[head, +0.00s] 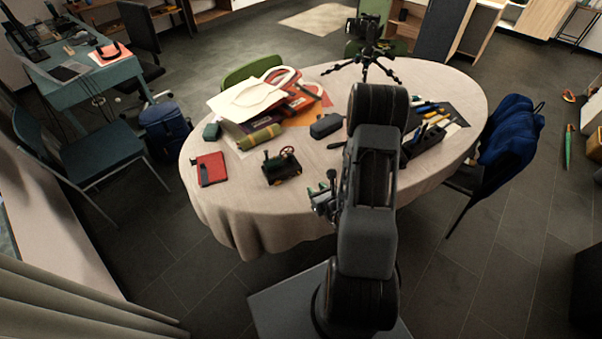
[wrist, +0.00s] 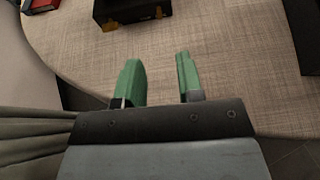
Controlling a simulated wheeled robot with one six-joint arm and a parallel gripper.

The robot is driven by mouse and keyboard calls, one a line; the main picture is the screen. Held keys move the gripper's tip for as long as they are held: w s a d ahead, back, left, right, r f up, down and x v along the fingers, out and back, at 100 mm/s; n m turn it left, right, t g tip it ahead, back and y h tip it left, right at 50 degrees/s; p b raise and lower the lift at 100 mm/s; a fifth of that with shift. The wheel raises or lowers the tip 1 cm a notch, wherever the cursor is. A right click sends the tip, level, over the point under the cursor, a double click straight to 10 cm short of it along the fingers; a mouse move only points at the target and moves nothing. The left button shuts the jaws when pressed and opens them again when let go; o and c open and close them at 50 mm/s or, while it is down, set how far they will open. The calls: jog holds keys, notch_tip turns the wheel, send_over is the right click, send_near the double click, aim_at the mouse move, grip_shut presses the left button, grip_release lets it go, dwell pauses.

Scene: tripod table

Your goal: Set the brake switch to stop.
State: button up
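A small dark machine with a wheel on top (head: 281,169) stands near the front edge of the round table. Its dark base with brass-coloured feet shows at the top of the wrist view (wrist: 128,10), cut off by the frame edge. I cannot make out a brake switch or its setting in either view. My gripper (head: 322,189) is just right of the machine, near the front of the table. In the wrist view its two green fingers (wrist: 158,72) are apart with only tablecloth between them. It is open, empty and apart from the machine.
The cloth-covered table (head: 232,205) carries a red notebook (head: 211,168) left of the machine, a dark case (head: 325,126) behind it, and a tripod (head: 367,62) farther back. A dark organiser (head: 424,140) stands right of my arm. The cloth in front of the machine is clear.

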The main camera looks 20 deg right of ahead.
aim_at(299, 173)
jog(key=shift+w+a+f+b, duration=0.1)
jog(key=shift+w+f+b, duration=0.55)
jog(key=shift+w, duration=0.2)
jog(key=b+x, duration=0.2)
jog(key=b, duration=0.7)
jog(key=shift+w+f, duration=0.15)
jog(key=shift+w, duration=0.05)
jog(key=shift+w+f+b, duration=0.15)
jog(key=shift+w+b, duration=0.15)
jog(key=shift+b, duration=0.3)
jog(key=shift+r+b+x, duration=0.2)
jog(key=shift+b+x, duration=0.25)
jog(key=shift+x, duration=1.35)
jog(key=shift+r+b+x, duration=0.15)
jog(key=shift+b+x, duration=0.3)
jog(key=shift+x, duration=1.35)
jog(key=shift+w, duration=0.15)
grip_shut()
